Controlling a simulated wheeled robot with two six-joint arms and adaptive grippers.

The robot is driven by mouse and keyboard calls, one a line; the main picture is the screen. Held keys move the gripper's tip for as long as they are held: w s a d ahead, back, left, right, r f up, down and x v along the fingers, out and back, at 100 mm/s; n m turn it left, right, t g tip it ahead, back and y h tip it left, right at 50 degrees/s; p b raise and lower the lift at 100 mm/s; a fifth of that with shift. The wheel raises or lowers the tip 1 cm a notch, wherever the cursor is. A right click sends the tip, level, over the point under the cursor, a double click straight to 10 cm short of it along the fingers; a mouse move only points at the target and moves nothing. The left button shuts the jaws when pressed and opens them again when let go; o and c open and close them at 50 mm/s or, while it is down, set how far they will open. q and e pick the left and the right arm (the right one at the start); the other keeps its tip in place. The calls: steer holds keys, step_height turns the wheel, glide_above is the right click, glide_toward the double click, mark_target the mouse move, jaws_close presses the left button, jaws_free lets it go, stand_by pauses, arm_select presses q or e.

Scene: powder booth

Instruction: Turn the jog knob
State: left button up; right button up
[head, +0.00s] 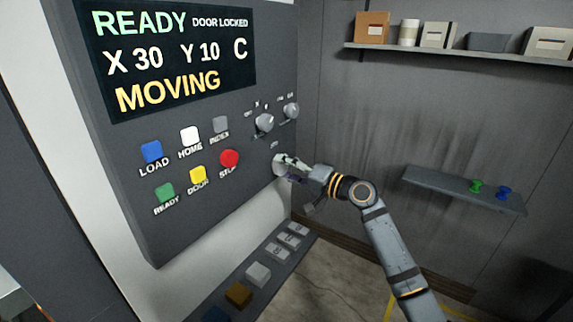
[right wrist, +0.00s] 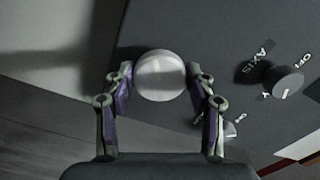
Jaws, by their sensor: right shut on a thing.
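The jog knob is a pale grey round knob (right wrist: 159,76) at the lower right of the control panel (head: 140,225). It shows in the head view (head: 279,166), partly covered by my right gripper (head: 290,165). In the right wrist view my right gripper (right wrist: 158,88) has one finger on each side of the knob, and it is shut on it. The panel's screen (head: 168,55) reads READY, DOOR LOCKED, X 30, Y 10, C and MOVING. My left gripper is not in view.
Two smaller grey knobs sit above the jog knob: the left one (head: 264,122) and the right one (head: 291,110). Coloured buttons, including a red one (head: 229,159), lie to the left. A keyed ledge (head: 225,300) juts out below. A wall shelf (head: 465,190) holds green and blue pieces.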

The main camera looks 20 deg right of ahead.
steer(key=shift+r+m+p, duration=0.15)
steer(key=shift+m+p, duration=2.45)
steer(key=shift+m, duration=1.1)
steer(key=shift+r+m+p, duration=0.15)
steer(key=shift+m+p, duration=2.4)
steer(key=shift+m, duration=1.15)
steer(key=o, duration=1.2)
steer(key=shift+d, duration=0.1)
steer(key=shift+c, duration=0.2)
